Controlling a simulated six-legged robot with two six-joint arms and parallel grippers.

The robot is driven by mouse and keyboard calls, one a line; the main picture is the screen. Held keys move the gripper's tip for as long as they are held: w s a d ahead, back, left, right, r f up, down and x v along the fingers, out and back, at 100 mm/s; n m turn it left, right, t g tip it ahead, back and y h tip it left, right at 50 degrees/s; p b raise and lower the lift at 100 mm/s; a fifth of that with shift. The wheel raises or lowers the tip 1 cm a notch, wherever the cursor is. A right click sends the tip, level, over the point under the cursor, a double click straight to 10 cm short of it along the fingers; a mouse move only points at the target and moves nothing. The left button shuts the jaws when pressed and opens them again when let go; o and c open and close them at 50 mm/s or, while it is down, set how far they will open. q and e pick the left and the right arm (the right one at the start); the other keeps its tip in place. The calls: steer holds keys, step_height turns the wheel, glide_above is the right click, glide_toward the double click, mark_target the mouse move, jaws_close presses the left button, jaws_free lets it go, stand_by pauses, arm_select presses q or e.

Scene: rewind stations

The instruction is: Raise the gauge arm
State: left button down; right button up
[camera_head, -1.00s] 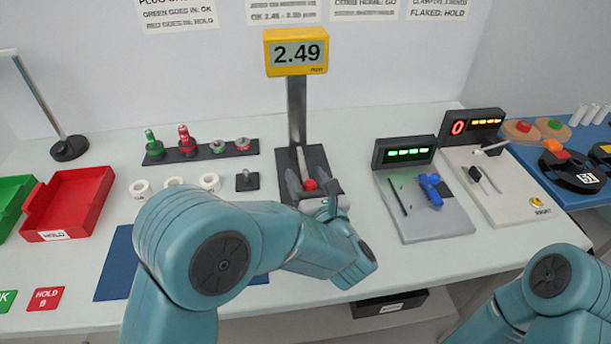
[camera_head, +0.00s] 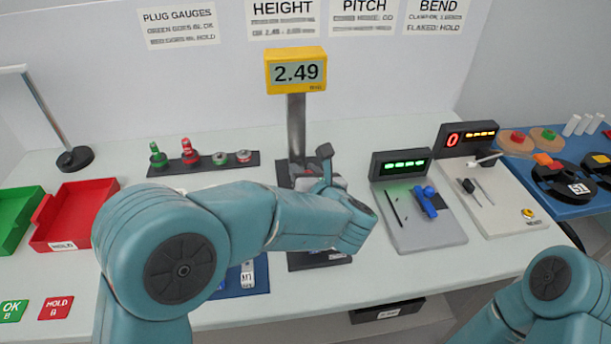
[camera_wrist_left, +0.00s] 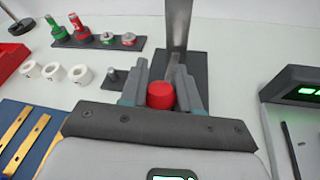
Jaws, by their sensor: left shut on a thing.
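The height gauge has a yellow display (camera_head: 296,70) reading 2.49 on a grey column (camera_head: 297,125). Its dark base (camera_head: 305,262) shows partly behind my left arm. In the left wrist view the gauge arm (camera_wrist_left: 173,70) runs from the column towards me and ends in a red knob (camera_wrist_left: 160,96). My left gripper (camera_head: 318,172) is at the front of the column. In the left wrist view its two grey fingers stand on either side of the red knob, shut on it. My forearm hides the lower part of the gauge in the head view. My right gripper is out of view.
Red and green plug gauges stand in a dark rack (camera_head: 205,164) to the left. A red tray (camera_head: 72,212) and a green tray (camera_head: 15,210) lie further left. The pitch station (camera_head: 415,200) and bend station (camera_head: 490,190) are on the right. White table surface shows between them.

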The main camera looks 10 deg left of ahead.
arm_select(q)
steer(key=r+p, duration=0.1)
steer(key=p, duration=0.1)
steer(key=w+r+g+p, duration=0.1)
steer(key=p, duration=0.1)
steer(key=w+a+r+g+h+p, duration=0.1)
steer(key=p, duration=0.1)
steer(key=shift+w+r+p, duration=0.15)
steer(key=shift+r+p, duration=0.15)
steer(key=shift+p, duration=0.05)
steer(key=shift+w+g+p, duration=0.3)
steer(key=shift+g+p, duration=0.3)
steer(key=shift+p, duration=0.1)
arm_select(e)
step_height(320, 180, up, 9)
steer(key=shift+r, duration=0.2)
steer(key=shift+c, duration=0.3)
